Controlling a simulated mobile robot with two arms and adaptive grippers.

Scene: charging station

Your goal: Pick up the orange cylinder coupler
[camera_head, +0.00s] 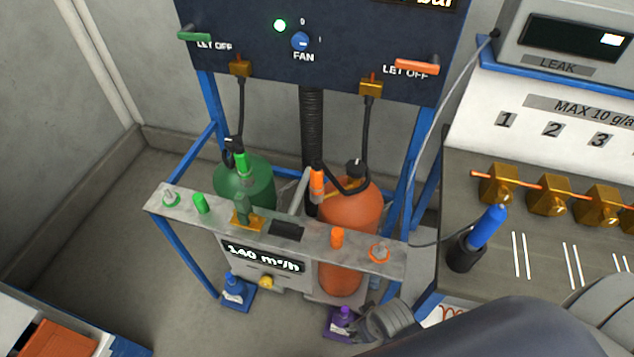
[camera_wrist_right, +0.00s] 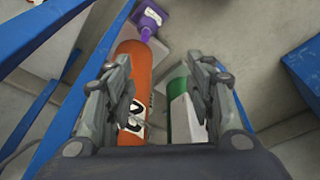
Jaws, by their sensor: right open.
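An orange coupler (camera_head: 316,185) on a black hose hangs beside the top of the orange cylinder (camera_head: 350,205). A second small orange fitting (camera_head: 337,237) stands on the grey crossbar in front. I cannot tell for sure which the task names. My right gripper (camera_head: 385,320) is low at the front, right of the orange cylinder's base, partly hidden by my own arm. In the right wrist view my right gripper (camera_wrist_right: 160,95) is open and empty, with the orange cylinder (camera_wrist_right: 140,65) and green cylinder (camera_wrist_right: 182,110) beyond its fingers. My left gripper is out of view.
The grey crossbar (camera_head: 290,232) and blue frame (camera_head: 188,262) surround the cylinders. A purple-based item (camera_head: 340,322) is on the floor close to my right gripper. On the right, a bench (camera_head: 480,170) holds brass valves and a blue-handled tool (camera_head: 488,226).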

